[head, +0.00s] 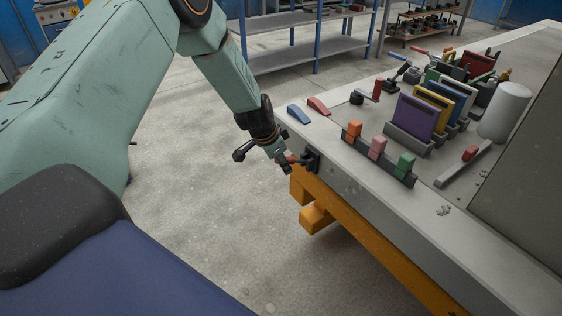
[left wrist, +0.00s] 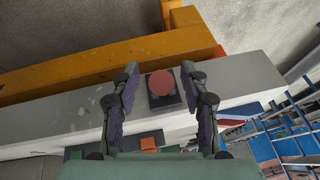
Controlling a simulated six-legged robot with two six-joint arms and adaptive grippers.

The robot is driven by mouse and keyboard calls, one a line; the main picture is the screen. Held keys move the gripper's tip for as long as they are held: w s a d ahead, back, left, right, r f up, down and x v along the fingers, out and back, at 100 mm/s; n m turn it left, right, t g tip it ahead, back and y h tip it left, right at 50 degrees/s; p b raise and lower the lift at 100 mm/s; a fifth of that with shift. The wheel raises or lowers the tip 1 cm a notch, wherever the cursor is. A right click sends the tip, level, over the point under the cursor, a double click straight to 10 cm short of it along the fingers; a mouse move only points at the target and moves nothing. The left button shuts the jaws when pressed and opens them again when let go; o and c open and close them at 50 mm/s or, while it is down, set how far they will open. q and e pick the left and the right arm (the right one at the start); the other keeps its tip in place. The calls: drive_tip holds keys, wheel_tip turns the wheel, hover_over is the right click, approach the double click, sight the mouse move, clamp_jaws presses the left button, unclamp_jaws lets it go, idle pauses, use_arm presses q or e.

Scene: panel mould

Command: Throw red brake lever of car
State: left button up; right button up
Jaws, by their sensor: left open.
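A round red knob (left wrist: 162,83) sits on a dark square base (left wrist: 163,100) on the side face of the grey table in the left wrist view. My left gripper (left wrist: 161,74) is open, with one finger on each side of the knob and gaps between. In the head view my left gripper (head: 291,161) is at the table's near edge, in front of the dark base (head: 313,160), and mostly covers the knob. A grey bar with a red grip (head: 470,153) lies on the tabletop; I cannot tell which red part is the brake lever. My right gripper is not in view.
The grey table (head: 345,174) stands on a yellow frame (head: 345,226). On it are orange, pink and green switches (head: 378,148), blue and red wedges (head: 308,110), coloured upright panels (head: 417,118) and a white cylinder (head: 503,110). Shelves (head: 310,48) stand behind; the floor on the left is clear.

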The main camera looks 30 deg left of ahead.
use_arm(q)
drive_tip(key=shift+a, duration=0.1)
drive_tip(key=shift+f, duration=0.1)
drive_tip(key=shift+c, duration=0.8)
clamp_jaws()
